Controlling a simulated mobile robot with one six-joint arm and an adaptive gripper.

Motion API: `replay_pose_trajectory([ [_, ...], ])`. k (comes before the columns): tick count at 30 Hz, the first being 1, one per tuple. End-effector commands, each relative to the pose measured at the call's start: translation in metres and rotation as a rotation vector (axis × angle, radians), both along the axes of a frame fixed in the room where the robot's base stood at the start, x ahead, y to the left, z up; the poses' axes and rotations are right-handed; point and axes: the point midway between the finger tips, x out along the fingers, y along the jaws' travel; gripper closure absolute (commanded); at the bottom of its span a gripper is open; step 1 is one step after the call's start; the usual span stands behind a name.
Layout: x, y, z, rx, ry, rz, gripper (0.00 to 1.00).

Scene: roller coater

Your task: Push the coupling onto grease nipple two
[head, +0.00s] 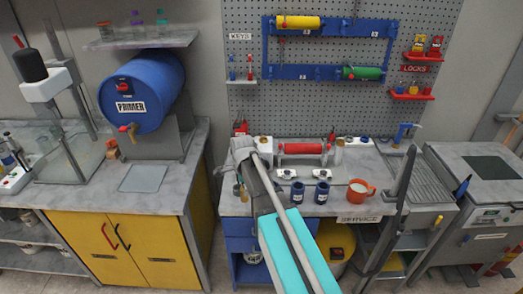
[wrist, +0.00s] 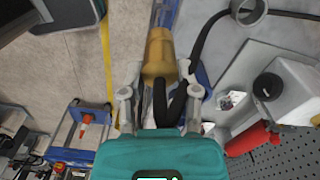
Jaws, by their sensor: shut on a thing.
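In the wrist view, my gripper (wrist: 160,88) is shut on a brass-coloured coupling (wrist: 158,55), with one finger on each side. A black hose (wrist: 178,104) curves beside and below the coupling. In the head view, a small brass-coloured part (head: 243,192) shows at the left end of the service bench, beside my arm. My arm hides much of that area, and my fingers cannot be made out there. I cannot pick out grease nipple two in either view.
In the wrist view, a grey block with a black knob (wrist: 267,86) and the red roller (wrist: 250,138) lie right of my gripper. Floor shows at the left.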

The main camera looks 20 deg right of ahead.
Motion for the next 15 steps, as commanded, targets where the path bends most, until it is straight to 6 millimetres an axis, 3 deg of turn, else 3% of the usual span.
replay_pose_trajectory([
  [1,0.000,0.000,-0.014,0.000,0.000,0.000,1.00],
  [6,0.000,0.000,-0.033,0.000,0.000,0.000,1.00],
  [15,0.000,0.000,-0.043,0.000,0.000,0.000,1.00],
])
